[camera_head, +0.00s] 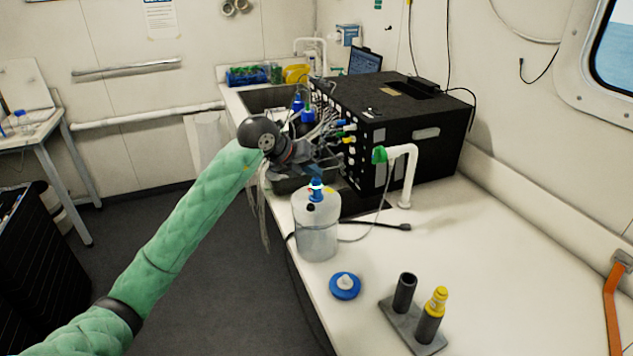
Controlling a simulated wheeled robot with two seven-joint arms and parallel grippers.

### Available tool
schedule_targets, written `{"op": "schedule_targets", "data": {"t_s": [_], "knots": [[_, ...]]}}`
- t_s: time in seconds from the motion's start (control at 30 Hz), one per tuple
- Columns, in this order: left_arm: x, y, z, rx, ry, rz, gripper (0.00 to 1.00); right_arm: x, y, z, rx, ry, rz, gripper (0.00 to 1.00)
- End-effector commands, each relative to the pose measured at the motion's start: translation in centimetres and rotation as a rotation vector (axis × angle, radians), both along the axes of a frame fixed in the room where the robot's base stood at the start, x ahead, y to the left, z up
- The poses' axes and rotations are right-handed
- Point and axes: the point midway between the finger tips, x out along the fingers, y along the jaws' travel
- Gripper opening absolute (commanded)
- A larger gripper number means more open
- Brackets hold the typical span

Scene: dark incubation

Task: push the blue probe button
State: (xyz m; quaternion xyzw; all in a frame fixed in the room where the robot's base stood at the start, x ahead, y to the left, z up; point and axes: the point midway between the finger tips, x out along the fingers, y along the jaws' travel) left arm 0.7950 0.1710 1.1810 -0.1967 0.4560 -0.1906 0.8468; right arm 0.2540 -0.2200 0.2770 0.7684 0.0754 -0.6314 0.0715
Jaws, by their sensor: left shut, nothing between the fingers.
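My left arm comes in from the lower left. Its gripper (325,154) is at the cable-covered front face of the black box (420,122). The fingers are small and dark against the cables; they are shut with nothing between them. I cannot tell whether they touch the box. A blue fitting (316,190) stands on top of the translucent bottle (317,228), just below the gripper. More blue parts (308,116) show by the cables behind the gripper. I cannot tell which blue part is the probe button. My right gripper is out of view.
A white pipe with a green end (379,155) stands in front of the box. On the white counter (510,260) are a blue disc (345,286) and a holder (396,314) with a yellow-topped tube (435,303). The sink (262,97) is behind. The counter's right side is mostly clear.

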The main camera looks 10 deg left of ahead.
Motion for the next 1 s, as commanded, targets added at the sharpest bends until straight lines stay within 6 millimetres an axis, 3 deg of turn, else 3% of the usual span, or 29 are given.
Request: {"op": "schedule_targets", "data": {"t_s": [1.0], "knots": [[0.00, -0.01, -0.32, 0.000, 0.000, 0.000, 0.00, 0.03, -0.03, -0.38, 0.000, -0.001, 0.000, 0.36]]}}
